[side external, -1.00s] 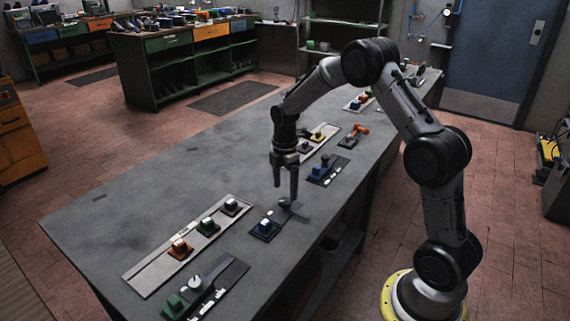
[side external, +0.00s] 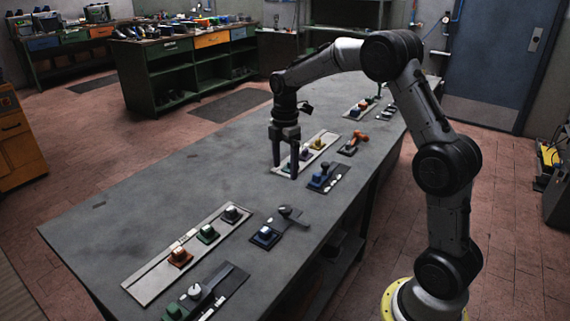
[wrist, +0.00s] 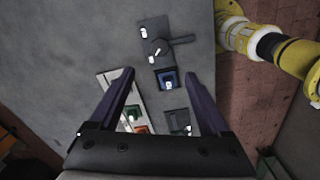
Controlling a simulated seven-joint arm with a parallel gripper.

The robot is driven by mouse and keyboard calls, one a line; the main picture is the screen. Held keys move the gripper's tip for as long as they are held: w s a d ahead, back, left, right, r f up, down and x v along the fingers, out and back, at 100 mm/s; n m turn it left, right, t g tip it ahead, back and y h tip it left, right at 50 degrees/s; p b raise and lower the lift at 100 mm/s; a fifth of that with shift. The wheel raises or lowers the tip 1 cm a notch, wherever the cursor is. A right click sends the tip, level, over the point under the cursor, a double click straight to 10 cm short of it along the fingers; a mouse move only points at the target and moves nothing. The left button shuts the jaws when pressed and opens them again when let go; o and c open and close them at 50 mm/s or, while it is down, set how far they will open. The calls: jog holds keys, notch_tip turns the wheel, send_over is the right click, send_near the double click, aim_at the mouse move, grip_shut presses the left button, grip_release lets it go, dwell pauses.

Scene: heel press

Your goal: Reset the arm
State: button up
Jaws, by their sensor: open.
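My gripper (side external: 285,166) hangs pointing down above the grey table, its two dark fingers apart and nothing between them. Both fingers also show in the wrist view (wrist: 156,76), spread apart. Below and in front of it in the side view lies a dark plate with a blue block (side external: 265,235) and a dark-knobbed lever (side external: 290,213). The gripper is clear of this lever. In the wrist view a blue block (wrist: 168,79) lies beyond the fingertips, with a grey plate and dark lever (wrist: 160,47) above it.
A pale strip with orange, green and dark-based blocks (side external: 152,278) lies at front left. A dark plate with a white dial (side external: 195,291) is nearer. Behind stand a blue-block unit (side external: 321,177), an orange-handled unit (side external: 353,143) and another strip (side external: 328,138). The table's left middle is bare.

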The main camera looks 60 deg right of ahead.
jog(key=s+a+r+m+t, duration=0.1)
jog(key=s+a+r+t, duration=0.1)
jog(key=s+a+r, duration=0.5)
jog(key=s+a+r+t, duration=0.2)
jog(key=s+a+r, duration=0.15)
jog(key=r, duration=0.55)
jog(key=s+a+f+m, duration=0.2)
jog(key=s+f+m, duration=0.1)
jog(key=s+m, duration=0.3)
jog(key=s+a+f+m+t, duration=0.1)
jog(key=s+a+f+m, duration=0.1)
jog(key=s+m, duration=0.5)
jog(key=s+f, duration=0.1)
jog(key=s, duration=0.2)
jog(key=shift+s+f+t, duration=0.3)
jog(key=shift+f, duration=0.1)
